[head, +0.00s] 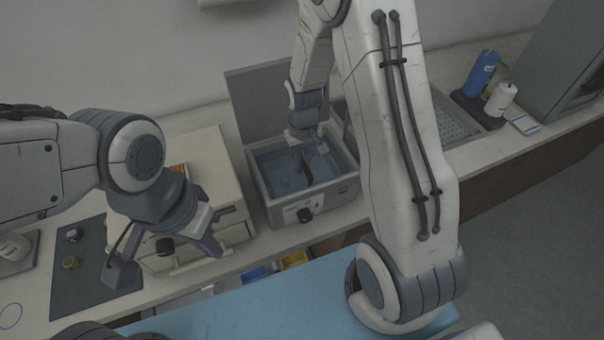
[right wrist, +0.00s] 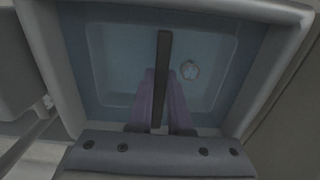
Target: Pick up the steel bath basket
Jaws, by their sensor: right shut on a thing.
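The water bath (head: 270,205) is a light grey box with its lid raised at the back and bluish water inside. My right gripper (head: 305,168) reaches down into it from above. In the right wrist view its purple fingers (right wrist: 163,100) are shut on a dark straight bar (right wrist: 164,52), apparently the handle of the steel bath basket. The basket's body cannot be made out. A small pale round piece (right wrist: 190,70) shows in the bath, right of the bar. My left gripper (head: 165,255) is open and empty, in front of the beige press machine.
The bath walls (right wrist: 50,75) stand close around the right gripper. The beige machine (head: 215,165) is left of the bath. A dark mat (head: 75,280) with small parts lies further left. A blue bottle (head: 483,72) and a white bottle (head: 500,98) stand at the right.

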